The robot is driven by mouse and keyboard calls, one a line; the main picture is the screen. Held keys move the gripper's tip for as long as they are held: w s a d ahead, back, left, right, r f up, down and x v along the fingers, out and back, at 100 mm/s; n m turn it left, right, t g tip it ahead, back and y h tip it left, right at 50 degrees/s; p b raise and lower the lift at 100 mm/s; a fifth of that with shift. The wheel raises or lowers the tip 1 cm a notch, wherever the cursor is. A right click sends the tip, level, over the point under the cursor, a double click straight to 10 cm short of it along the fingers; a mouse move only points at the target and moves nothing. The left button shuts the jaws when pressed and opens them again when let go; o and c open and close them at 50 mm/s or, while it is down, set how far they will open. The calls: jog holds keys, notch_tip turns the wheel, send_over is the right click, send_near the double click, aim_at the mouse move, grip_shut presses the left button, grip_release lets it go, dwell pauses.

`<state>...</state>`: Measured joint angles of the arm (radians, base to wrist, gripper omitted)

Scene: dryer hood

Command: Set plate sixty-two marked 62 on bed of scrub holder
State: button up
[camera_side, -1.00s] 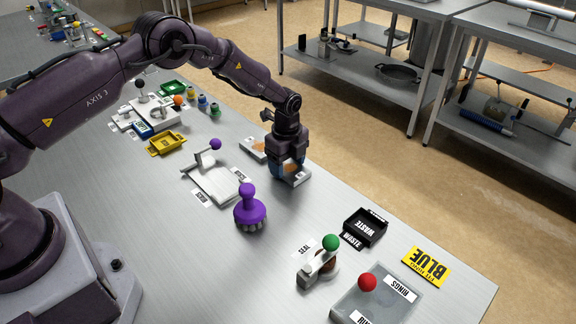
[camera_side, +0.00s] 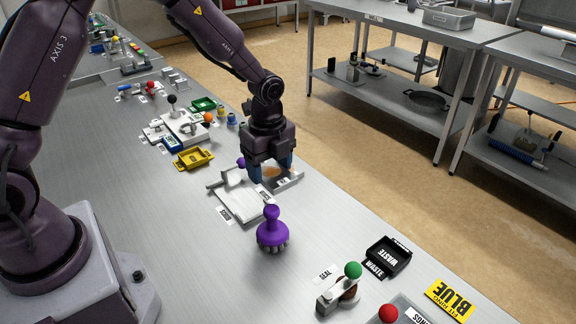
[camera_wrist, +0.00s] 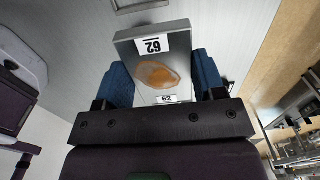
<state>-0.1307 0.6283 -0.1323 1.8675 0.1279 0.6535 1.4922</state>
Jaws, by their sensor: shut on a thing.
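My gripper (camera_side: 270,172) has blue fingers and is shut on plate sixty-two (camera_wrist: 150,88), a grey plate with an orange-brown smear. In the wrist view the plate sits between both fingers, and its "62" labels show at its far edge and near edge. In the side view part of the plate (camera_side: 291,182) shows below the gripper. The scrub holder (camera_side: 236,206) has a pale flat bed, with a purple knob (camera_side: 241,162) at its back. The plate is just right of and behind the bed; its height above the table is hard to tell.
A purple scrub brush (camera_side: 271,235) stands in front of the holder. A yellow tray (camera_side: 194,158) lies to the left. A black waste tray (camera_side: 388,252) and a green-knobbed seal device (camera_side: 340,295) are toward the front right. The table between base and holder is clear.

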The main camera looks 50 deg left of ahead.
jog(key=shift+s+r, duration=0.25)
jog(key=shift+s, duration=0.2)
jog(key=shift+s+a+r+n, duration=0.15)
jog(key=shift+s+a+r, duration=0.1)
jog(key=shift+a+r, duration=0.25)
jog(key=shift+s+a+r+n, duration=0.15)
jog(key=shift+s+a+r, duration=0.1)
jog(key=shift+a, duration=0.3)
jog(key=s+a, duration=0.3)
jog(key=s, duration=1.1)
send_over(244, 201)
notch_tip(244, 201, down, 10)
jog(key=shift+s+d+f, duration=0.1)
jog(key=shift+s, duration=0.05)
jog(key=shift+f, duration=1.6)
jog(key=shift+f, duration=0.2)
